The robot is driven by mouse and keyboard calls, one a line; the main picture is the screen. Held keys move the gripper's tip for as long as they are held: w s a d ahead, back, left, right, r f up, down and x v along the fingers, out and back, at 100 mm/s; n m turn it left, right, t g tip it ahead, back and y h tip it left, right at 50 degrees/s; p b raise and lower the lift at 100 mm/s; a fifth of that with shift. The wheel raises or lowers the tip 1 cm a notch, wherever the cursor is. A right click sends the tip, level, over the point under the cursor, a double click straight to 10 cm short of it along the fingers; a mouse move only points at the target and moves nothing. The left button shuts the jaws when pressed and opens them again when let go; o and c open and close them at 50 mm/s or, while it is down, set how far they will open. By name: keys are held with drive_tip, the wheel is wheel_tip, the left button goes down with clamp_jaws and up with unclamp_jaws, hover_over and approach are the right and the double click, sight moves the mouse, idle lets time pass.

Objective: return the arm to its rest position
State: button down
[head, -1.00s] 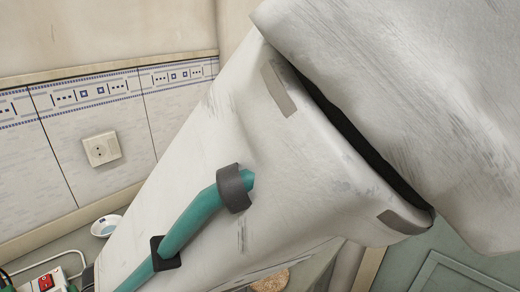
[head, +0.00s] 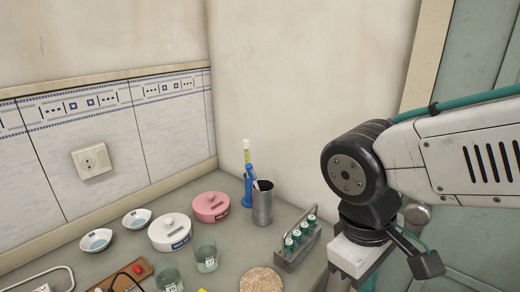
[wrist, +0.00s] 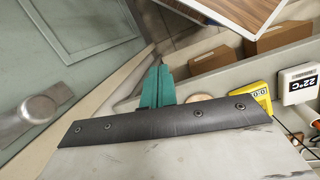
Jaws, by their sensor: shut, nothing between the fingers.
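My arm (head: 450,150) comes in from the right in the head view, with its dark round joint (head: 350,172) over the right side of the bench. A white link (head: 350,255) hangs below that joint. My gripper's fingertips cannot be made out in the head view. In the wrist view my gripper (wrist: 157,84) shows as two teal fingers close together beyond a dark, bolted edge. They are shut with nothing between them.
The rack with green-capped vials (head: 298,243) stands just left of my arm. Further left are a metal cup (head: 262,205), pink jar (head: 210,207), white jar (head: 169,233) and beakers (head: 206,256). The wrist view shows a yellow device (wrist: 261,95) and a temperature display (wrist: 299,83).

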drive_tip(key=s+d+r+m+t+y, duration=0.2)
drive_tip(key=d+r+m, duration=0.2)
drive_tip(key=d+m, duration=0.3)
drive_tip(key=d, duration=0.3)
drive_tip(key=shift+s+d, duration=0.15)
drive_tip(key=shift+d, duration=0.15)
